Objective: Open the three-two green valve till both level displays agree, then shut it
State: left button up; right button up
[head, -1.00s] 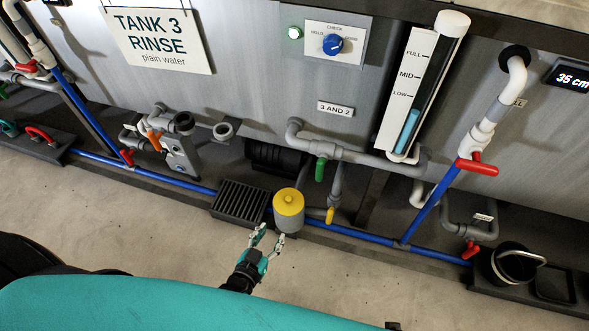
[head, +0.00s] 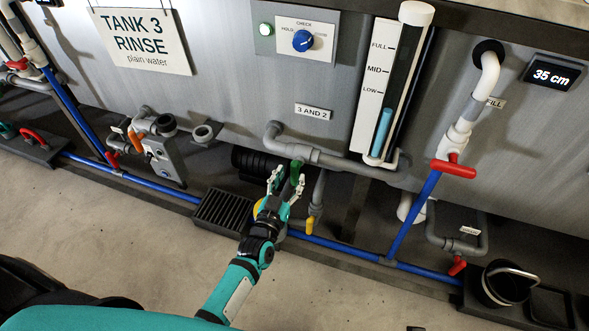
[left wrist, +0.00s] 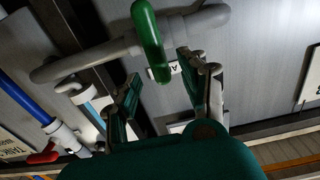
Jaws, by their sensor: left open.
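The green valve handle (head: 296,172) hangs from the grey pipe under the "3 AND 2" label (head: 314,112). My left gripper (head: 286,180) is open at the handle, with its fingers on either side of it in the head view. In the left wrist view the green handle (left wrist: 149,38) sits just beyond and between the open fingertips (left wrist: 158,70); I cannot tell whether they touch it. One level display (head: 553,74) reads 35 cm at the right. No second level display shows. My right gripper is not in view.
A level tube (head: 383,130) stands right of the valve, its blue column near LOW. A red-handled valve (head: 453,168) is to the right. A black grate (head: 224,210) and blue pipe run along the floor.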

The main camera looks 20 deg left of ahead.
aim_at(293, 171)
pick_arm(q)
jog(key=shift+w+d+b, duration=0.1)
jog(key=shift+w+b, duration=0.2)
jog(key=shift+w, duration=1.85)
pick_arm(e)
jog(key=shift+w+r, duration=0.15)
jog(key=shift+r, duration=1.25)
pick_arm(q)
jog(key=shift+c, duration=0.2)
grip_shut()
